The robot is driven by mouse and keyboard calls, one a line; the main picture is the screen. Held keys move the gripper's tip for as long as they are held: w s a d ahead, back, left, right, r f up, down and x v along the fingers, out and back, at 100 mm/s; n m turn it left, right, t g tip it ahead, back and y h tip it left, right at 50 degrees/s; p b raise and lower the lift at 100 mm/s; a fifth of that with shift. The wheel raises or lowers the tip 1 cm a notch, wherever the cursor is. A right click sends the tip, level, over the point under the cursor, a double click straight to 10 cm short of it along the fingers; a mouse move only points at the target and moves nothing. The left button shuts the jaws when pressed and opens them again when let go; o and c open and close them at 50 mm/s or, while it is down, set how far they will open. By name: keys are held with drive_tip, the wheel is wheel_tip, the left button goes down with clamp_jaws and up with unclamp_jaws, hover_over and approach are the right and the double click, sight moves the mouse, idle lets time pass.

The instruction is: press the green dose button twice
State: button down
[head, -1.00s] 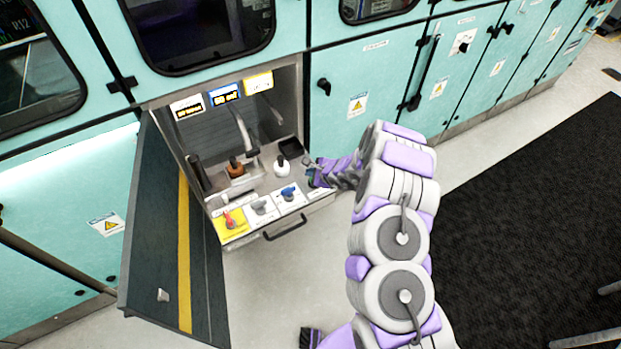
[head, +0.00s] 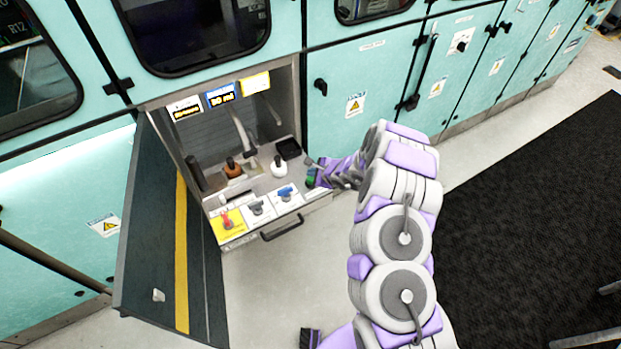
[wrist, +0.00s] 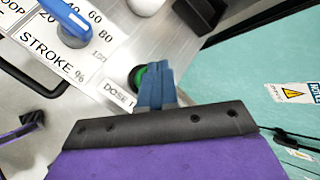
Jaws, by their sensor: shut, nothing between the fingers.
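The green dose button (wrist: 138,78) sits in a dark ring on the metal panel, beside a label starting "DOSE". In the wrist view my gripper's shut, empty blue fingers (wrist: 156,68) overlap its right part and hide some of it. I cannot tell whether they touch it. In the head view the green button (head: 310,181) shows at the right end of the control panel, just below and left of my gripper (head: 316,167).
Left of the button are a blue stroke knob (head: 285,192), a grey knob (head: 256,208) and a red knob on yellow (head: 227,221). A white bottle (head: 278,167) and a brown bottle (head: 232,168) stand behind. An open door (head: 160,235) hangs at the left.

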drive_tip(key=shift+d, duration=0.35)
drive_tip(key=shift+a+f, duration=0.15)
drive_tip(key=shift+a, duration=0.6)
drive_tip(key=shift+d+f+b, duration=0.15)
drive_tip(key=shift+d+b, duration=0.35)
drive_tip(key=shift+d, duration=0.3)
drive_tip(key=shift+a+f, duration=0.15)
drive_tip(key=shift+a, duration=0.35)
drive_tip(key=shift+d+f, duration=0.15)
drive_tip(key=shift+d, duration=0.2)
drive_tip(key=shift+a+f+b, duration=0.15)
drive_tip(key=shift+f+b, duration=0.3)
drive_tip(key=shift+b, duration=0.1)
drive_tip(key=shift+r, duration=0.15)
drive_tip(key=shift+a+r, duration=0.1)
drive_tip(key=shift+r, duration=0.8)
